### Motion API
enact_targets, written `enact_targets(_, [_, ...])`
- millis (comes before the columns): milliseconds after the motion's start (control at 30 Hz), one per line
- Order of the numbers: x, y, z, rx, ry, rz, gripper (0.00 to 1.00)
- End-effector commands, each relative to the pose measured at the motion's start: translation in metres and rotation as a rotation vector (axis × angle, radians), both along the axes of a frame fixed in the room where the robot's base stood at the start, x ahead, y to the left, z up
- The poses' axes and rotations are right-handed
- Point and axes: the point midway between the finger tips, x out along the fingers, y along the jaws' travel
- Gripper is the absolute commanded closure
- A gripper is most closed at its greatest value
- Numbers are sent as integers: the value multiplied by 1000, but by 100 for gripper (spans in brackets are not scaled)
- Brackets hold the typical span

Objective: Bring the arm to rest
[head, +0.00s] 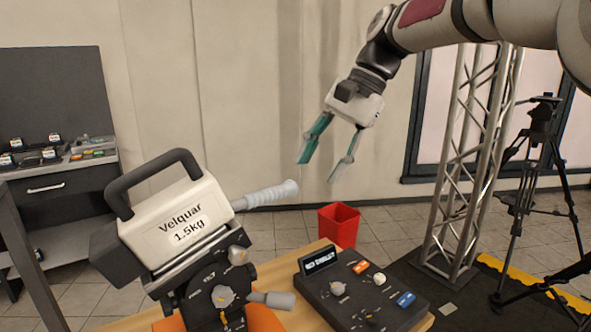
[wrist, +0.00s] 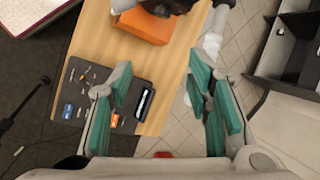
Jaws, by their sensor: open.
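My gripper (head: 328,158) hangs from the arm at the upper middle of the head view, its two teal-padded fingers pointing down and apart. It is open and holds nothing. It is up in the air, clear of the table and everything on it. In the wrist view my gripper (wrist: 163,105) shows its fingers spread wide, with the table edge and floor seen between them far below.
A white device labelled Velquar 1.5kg (head: 180,222) and a dark control panel (head: 345,300) are on the wooden table (head: 285,272). A red bin (head: 338,224) stands behind. A metal truss (head: 468,160) and a black tripod (head: 540,150) stand at right.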

Motion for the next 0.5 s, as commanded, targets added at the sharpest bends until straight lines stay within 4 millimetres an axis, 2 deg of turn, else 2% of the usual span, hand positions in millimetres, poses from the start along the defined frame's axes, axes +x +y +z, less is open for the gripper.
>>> enact_targets(33, [-20, -6, 5, -39, -38, 14, 55])
enact_targets(233, [-86, -38, 2, -181, -176, 85, 55])
enact_targets(500, [-181, -87, -21, -357, -340, 206, 55])
